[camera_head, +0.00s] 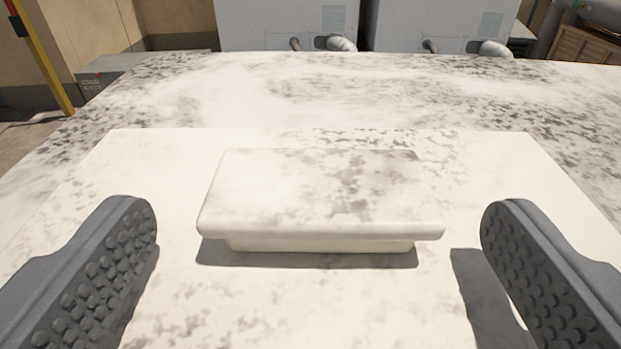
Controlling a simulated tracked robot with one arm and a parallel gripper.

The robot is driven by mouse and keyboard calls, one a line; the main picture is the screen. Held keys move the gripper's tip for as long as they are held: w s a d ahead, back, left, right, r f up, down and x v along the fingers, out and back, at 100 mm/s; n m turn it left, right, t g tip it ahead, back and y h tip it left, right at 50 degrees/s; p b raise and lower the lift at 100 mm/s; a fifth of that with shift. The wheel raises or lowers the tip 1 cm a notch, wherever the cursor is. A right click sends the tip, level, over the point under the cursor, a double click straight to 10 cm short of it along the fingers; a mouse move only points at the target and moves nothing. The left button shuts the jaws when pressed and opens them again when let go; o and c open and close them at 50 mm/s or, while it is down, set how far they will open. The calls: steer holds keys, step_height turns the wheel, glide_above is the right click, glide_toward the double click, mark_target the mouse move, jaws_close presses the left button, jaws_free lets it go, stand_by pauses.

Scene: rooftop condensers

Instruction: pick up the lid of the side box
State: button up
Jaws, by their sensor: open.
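A pale, grey-speckled rectangular lid (315,190) with rounded edges sits in the middle of the head camera view. It rests on a narrower cream base (315,244) on a flat, pale speckled top. The lid overhangs this base at the front. My gripper (319,222) is open, with one dark grey studded finger to the left of the lid and the other to its right. Both fingers are apart from the lid, with a clear gap on each side. No part of the lid is hidden by the fingers.
The raised panel (130,165) under the lid is bare around it. A wider speckled surface (300,85) lies behind. Grey condenser units (285,20) with pipes stand beyond. A yellow post (45,60) is at the far left and a wooden crate (585,50) at the far right.

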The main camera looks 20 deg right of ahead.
steer(key=shift+x, duration=0.85)
steer(key=c, duration=1.2)
steer(key=shift+r, duration=0.2)
